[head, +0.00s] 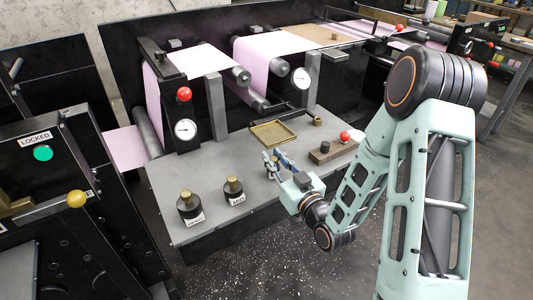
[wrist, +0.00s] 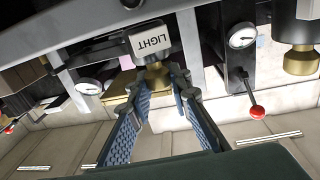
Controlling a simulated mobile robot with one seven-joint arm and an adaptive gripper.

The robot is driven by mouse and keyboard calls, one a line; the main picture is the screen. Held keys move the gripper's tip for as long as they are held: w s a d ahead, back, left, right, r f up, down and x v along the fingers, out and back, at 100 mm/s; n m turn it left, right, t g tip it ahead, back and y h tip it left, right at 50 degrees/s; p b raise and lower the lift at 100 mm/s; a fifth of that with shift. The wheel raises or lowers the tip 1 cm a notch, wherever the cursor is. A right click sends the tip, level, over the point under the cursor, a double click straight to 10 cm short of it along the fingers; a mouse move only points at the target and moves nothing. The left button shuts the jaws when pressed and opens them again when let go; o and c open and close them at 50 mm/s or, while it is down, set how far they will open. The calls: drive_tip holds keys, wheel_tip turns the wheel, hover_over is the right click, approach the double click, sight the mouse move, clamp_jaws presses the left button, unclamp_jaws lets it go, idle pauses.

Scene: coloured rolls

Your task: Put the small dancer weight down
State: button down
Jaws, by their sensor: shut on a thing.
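In the wrist view my gripper (wrist: 162,84) is shut on the brass knob of a small dark weight (wrist: 149,42) with a white label reading LIGHT. The fingertips sit on either side of the knob. In the head view my gripper (head: 272,160) is over the grey bench, in front of the brass tray (head: 255,133); the held weight is too small and covered to make out there. I cannot tell whether it touches the bench. Two larger black weights with brass knobs stand upright on the bench at the left, one (head: 190,209) nearer the front edge, the other (head: 233,192) beside it.
A wooden block (head: 325,154) with a dark peg lies right of my gripper, near a red ball (head: 345,137). Rollers with pink web and dial gauges (head: 185,129) line the back. The bench is clear between tray and larger weights.

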sight(271, 156)
drive_tip(key=x, duration=0.4)
drive_tip(key=shift+w+a, duration=0.25)
drive_tip(key=shift+w, duration=0.1)
drive_tip(key=shift+s+d+b, duration=0.1)
drive_tip(key=shift+b, duration=0.2)
drive_tip(key=shift+f, duration=0.1)
drive_tip(key=shift+f, duration=0.15)
drive_tip(key=c, duration=1.8)
unclamp_jaws()
